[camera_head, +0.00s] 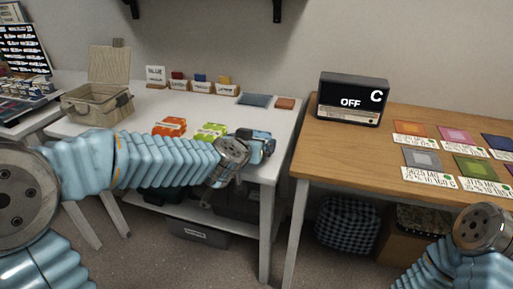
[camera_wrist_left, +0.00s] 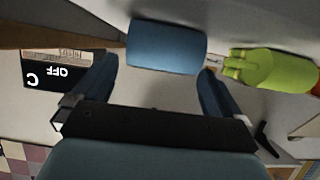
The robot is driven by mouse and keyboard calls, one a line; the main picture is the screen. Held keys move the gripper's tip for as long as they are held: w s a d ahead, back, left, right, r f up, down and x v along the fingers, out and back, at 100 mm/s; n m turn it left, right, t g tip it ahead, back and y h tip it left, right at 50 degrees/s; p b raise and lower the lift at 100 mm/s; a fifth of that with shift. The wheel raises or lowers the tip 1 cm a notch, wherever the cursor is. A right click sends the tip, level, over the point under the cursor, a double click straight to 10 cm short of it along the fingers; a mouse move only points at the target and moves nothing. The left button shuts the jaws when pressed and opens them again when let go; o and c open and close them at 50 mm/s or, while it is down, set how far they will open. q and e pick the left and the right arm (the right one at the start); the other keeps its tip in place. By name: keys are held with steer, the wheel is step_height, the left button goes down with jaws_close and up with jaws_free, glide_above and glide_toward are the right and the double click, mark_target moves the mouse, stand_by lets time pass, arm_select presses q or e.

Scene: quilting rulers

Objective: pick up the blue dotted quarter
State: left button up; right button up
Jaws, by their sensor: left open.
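The blue quarter (camera_wrist_left: 167,47) is a rolled bundle in the left wrist view, lying across the space in front of my left gripper (camera_wrist_left: 157,76). The gripper's two blue fingers are spread apart, with the bundle at their tips; I cannot tell whether they touch it. Its dots are too small to make out. In the head view my left gripper (camera_head: 262,146) is at the white table's front right corner and largely hides the blue bundle.
The white table (camera_head: 285,118) also holds an orange quarter (camera_head: 169,127), a green quarter, a wicker basket (camera_head: 97,102) and small labelled boxes (camera_head: 201,86). The wooden table (camera_head: 350,135) at right carries a black display box (camera_head: 352,98) and several fabric squares with cards.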

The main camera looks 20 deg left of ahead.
arm_select(q)
steer(key=x, duration=0.4)
steer(key=shift+f+b, duration=0.1)
steer(key=shift+b, duration=0.3)
steer(key=c, duration=1)
steer(key=shift+o, duration=0.2)
